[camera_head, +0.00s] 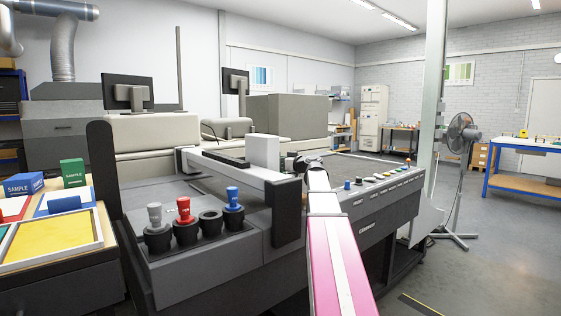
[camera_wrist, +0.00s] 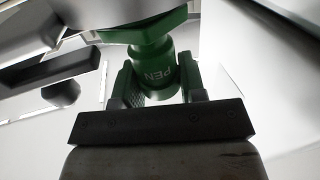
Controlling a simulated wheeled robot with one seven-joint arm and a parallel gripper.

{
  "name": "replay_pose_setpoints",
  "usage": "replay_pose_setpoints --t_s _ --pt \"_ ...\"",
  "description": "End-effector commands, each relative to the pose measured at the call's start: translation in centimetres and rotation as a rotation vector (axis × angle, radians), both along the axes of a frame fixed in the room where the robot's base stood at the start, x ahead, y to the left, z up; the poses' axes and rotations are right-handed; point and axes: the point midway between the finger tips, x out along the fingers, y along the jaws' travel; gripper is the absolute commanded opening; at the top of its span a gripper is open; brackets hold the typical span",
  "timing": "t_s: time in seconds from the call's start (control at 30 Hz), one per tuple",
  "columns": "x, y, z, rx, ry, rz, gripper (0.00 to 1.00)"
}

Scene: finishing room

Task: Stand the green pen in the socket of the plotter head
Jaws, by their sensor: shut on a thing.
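The green pen (camera_wrist: 160,70), lettered PEN, is between the two fingers of my gripper (camera_wrist: 162,88) in the wrist view. The gripper is shut on it. The pen's wider green part runs up under a pale shape at the top of that view; I cannot tell whether it is in a socket. In the head view my gripper (camera_head: 301,162) is at the far end of my arm, just right of the white block of the plotter head (camera_head: 263,152). The pen and the head's socket are hidden there.
A pen rack on the plotter's near end holds a grey pen (camera_head: 155,214), a red pen (camera_head: 184,209) and a blue pen (camera_head: 233,197), with one empty holder (camera_head: 210,221). A dark gantry end (camera_head: 287,212) stands left of my arm. Sample boxes (camera_head: 74,173) stand left.

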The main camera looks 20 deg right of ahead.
Motion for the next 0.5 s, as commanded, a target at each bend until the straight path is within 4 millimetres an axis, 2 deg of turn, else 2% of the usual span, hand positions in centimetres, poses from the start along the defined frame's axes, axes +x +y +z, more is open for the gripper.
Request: replay_pose_setpoints --t_s 0.33,0.37,0.4,0.43,0.5 --pt "-0.01 0.01 -0.19 0.000 0.000 0.000 0.14" --pt "-0.01 0.01 -0.19 0.000 0.000 0.000 0.47" --pt "-0.01 -0.01 -0.19 0.000 0.000 0.000 0.60" --pt "-0.01 0.00 -0.19 0.000 0.000 0.000 0.67" --pt "0.00 0.00 -0.19 0.000 0.000 0.000 0.67"
